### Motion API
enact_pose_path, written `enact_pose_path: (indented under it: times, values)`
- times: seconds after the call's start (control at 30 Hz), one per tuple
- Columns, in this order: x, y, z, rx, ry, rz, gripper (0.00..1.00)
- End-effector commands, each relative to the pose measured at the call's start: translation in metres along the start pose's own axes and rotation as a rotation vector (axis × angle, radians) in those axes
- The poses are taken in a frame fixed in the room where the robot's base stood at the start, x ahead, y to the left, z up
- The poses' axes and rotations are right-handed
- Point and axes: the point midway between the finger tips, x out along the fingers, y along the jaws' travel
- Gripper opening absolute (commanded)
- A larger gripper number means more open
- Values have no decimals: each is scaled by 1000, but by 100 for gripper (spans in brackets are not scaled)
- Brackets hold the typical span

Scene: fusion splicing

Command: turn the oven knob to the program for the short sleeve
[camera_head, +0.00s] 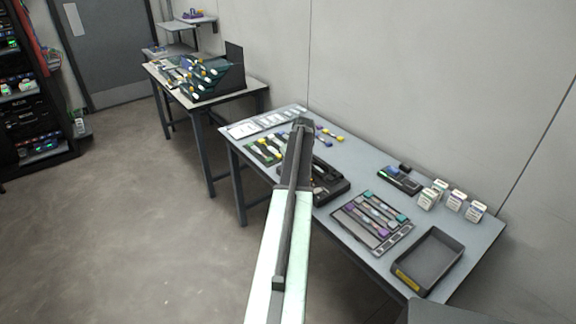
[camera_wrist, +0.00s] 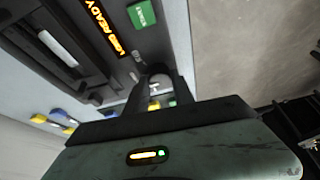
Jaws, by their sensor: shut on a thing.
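In the head view the dark machine (camera_head: 330,184) stands mid-table, partly behind my arm. My gripper is hidden there.
A green button (camera_wrist: 142,14) sits near the display. On the table are a sleeve tray (camera_head: 373,222), an empty dark bin (camera_head: 430,259) and several small labelled boxes (camera_head: 455,200). A second table (camera_head: 205,95) holds a rack. Floor at left is clear.

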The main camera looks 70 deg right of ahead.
Motion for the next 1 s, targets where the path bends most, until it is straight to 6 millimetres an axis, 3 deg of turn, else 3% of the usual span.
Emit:
enact_pose_path:
  times: [0.6,1.0]
  values:
    - [2,3,-6,-528,8,-220,0]
    - [2,2,-6,-748,9,-311,0]
